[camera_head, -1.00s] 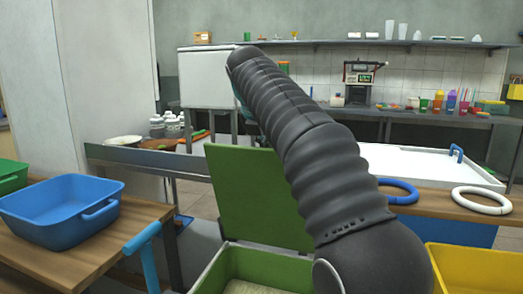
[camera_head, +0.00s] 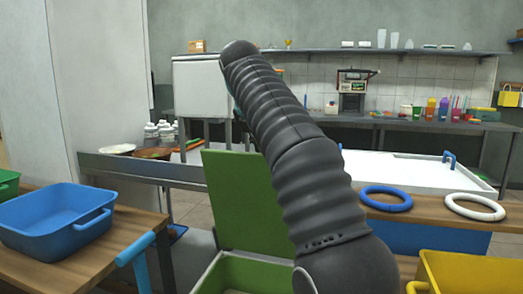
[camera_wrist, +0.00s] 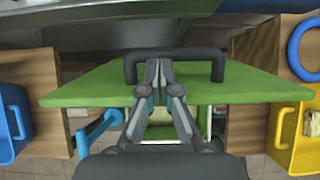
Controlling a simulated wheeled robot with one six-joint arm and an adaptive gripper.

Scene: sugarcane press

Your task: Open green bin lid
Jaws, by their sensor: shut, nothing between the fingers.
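The green bin (camera_head: 240,276) stands low in the middle of the head view, partly cut off by the lower edge. Its green lid (camera_head: 238,190) stands raised, nearly upright, at the bin's back. My arm covers the lid's right part. In the wrist view the lid (camera_wrist: 90,88) spans the middle, with a black handle (camera_wrist: 205,53) along its far edge. My gripper (camera_wrist: 160,64) is shut and empty, its fingertips close to the handle's bar. I cannot tell whether they touch it. In the head view my gripper is hidden.
A blue tub (camera_head: 55,222) sits on the left wooden table (camera_head: 120,245), with a light-blue handle (camera_head: 136,248) at its edge. A yellow bin (camera_head: 470,275) stands at right. A blue ring (camera_head: 386,204) and a white ring (camera_head: 474,212) lie on the right wooden surface (camera_head: 425,208).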

